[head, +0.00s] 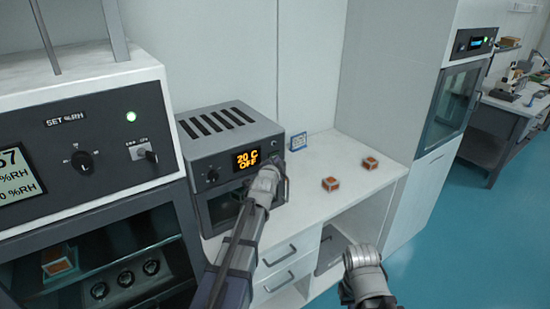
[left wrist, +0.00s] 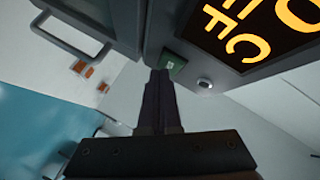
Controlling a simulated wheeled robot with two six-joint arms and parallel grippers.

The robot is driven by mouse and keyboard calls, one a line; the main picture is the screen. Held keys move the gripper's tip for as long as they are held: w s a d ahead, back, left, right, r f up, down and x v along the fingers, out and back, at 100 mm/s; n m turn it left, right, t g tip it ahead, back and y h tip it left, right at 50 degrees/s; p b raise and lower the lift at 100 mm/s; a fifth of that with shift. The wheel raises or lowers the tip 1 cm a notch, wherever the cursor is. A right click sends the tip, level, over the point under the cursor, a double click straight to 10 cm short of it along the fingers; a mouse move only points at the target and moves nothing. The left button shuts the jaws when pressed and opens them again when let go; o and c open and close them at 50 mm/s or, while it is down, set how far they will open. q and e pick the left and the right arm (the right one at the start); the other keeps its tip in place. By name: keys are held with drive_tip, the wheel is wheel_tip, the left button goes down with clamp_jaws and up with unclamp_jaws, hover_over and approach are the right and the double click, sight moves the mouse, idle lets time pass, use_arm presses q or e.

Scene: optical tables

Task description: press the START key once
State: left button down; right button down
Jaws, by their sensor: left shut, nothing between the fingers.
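A grey benchtop oven (head: 228,143) stands on the white counter, its display (head: 246,159) reading "20 C OFF" in orange. The display shows large and turned in the left wrist view (left wrist: 250,30). My left gripper (head: 276,168) is shut and empty in front of the panel, right of the display. In the left wrist view its fingertips (left wrist: 160,73) are right beside the green key, partly overlapping it; I cannot tell whether they touch.
Two small orange-topped boxes (head: 331,184) (head: 370,163) and a small blue-framed card (head: 298,142) are on the counter right of the oven. A humidity cabinet (head: 105,125) stands at left. My right gripper (head: 362,258) hangs in front of the counter.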

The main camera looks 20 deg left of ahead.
use_arm(q)
drive_tip(key=shift+w+a, duration=0.1)
idle(0.5)
drive_tip(key=shift+s+d, duration=0.55)
drive_tip(key=shift+d, duration=0.1)
drive_tip(key=shift+s+d, duration=0.8)
drive_tip(key=shift+d, duration=0.2)
drive_tip(key=shift+s+d, duration=0.75)
drive_tip(key=shift+d, duration=0.25)
drive_tip(key=shift+f, duration=0.1)
